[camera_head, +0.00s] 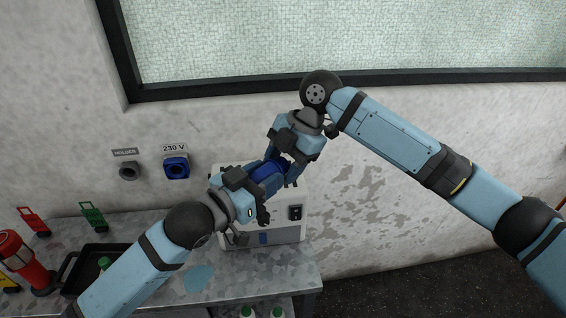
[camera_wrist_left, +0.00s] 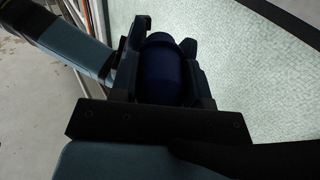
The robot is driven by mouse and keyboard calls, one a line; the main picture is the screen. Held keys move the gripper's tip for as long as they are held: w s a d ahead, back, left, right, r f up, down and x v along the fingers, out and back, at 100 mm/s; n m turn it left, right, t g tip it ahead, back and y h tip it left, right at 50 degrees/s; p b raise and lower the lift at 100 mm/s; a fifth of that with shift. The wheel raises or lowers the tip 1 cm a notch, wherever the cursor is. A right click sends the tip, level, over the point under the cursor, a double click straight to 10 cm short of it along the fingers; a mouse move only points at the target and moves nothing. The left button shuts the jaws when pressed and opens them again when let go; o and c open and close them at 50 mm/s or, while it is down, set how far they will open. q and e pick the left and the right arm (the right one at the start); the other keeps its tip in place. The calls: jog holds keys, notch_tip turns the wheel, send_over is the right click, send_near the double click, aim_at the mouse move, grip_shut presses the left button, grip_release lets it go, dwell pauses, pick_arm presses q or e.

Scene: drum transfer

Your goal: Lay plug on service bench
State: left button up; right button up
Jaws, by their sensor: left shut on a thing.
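The blue plug (camera_head: 268,171) is in the air in front of the wall, between my two grippers. My left gripper (camera_head: 264,177) is shut on it; in the left wrist view the dark blue plug (camera_wrist_left: 168,72) sits between the fingers. My right gripper (camera_head: 285,160) reaches down from the upper right, close against the plug's far end. Its fingers are partly hidden, and I cannot tell whether they touch or grip the plug. The grey metal service bench (camera_head: 155,222) stands below, along the wall.
A white box with a switch (camera_head: 295,213) stands on the bench behind my left gripper. A blue 230 V socket (camera_head: 176,168) and a holder (camera_head: 129,171) are on the wall. A black tray (camera_head: 68,266) and a red tool (camera_head: 28,262) are at left. A bluish patch (camera_head: 198,278) marks bare bench.

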pick_arm(q)
jog(key=o, duration=1.3)
jog(key=shift+c, duration=0.2)
pick_arm(e)
jog(key=shift+r, duration=0.1)
